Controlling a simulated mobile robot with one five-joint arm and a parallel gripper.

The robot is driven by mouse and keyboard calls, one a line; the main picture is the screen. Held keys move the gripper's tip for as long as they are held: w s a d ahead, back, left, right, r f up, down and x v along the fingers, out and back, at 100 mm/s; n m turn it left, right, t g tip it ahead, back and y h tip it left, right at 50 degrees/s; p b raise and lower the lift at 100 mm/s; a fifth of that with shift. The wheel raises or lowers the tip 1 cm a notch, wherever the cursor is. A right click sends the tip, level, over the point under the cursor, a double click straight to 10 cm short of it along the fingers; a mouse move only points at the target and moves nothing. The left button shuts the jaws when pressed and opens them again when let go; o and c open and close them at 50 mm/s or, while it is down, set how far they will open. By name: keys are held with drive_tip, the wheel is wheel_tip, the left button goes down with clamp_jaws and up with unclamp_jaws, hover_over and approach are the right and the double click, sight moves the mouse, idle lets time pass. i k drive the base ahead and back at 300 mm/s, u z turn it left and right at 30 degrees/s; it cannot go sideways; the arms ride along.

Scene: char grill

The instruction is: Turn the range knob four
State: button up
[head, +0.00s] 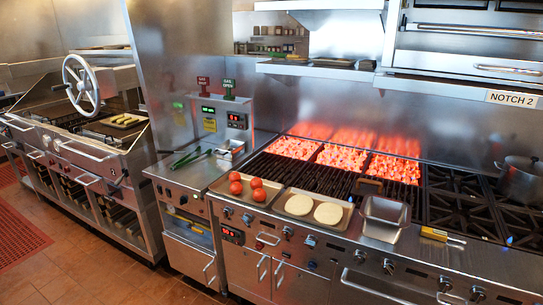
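A row of round dark knobs runs along the front panel of the cooking line. Those towards the right, below the black burner grates (462,205), include a knob (388,266), another knob (445,284) and a further knob (478,294). I see no readable numbers on them, so I cannot tell which is range knob four. Their exact settings are too small to read. A sign reading NOTCH 2 (514,99) is on the shelf edge at the upper right. My gripper is not in view.
The char grill (340,162) glows red behind its dark bars. Trays with tomatoes (257,195) and flat rounds (328,213), a steel pan (383,218) and a yellow-handled tool (435,234) sit along the front ledge. A pot (519,180) stands at right. Tiled floor (100,272) is clear at left.

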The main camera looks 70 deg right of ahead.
sight(311, 241)
drive_tip(key=z, duration=2.15)
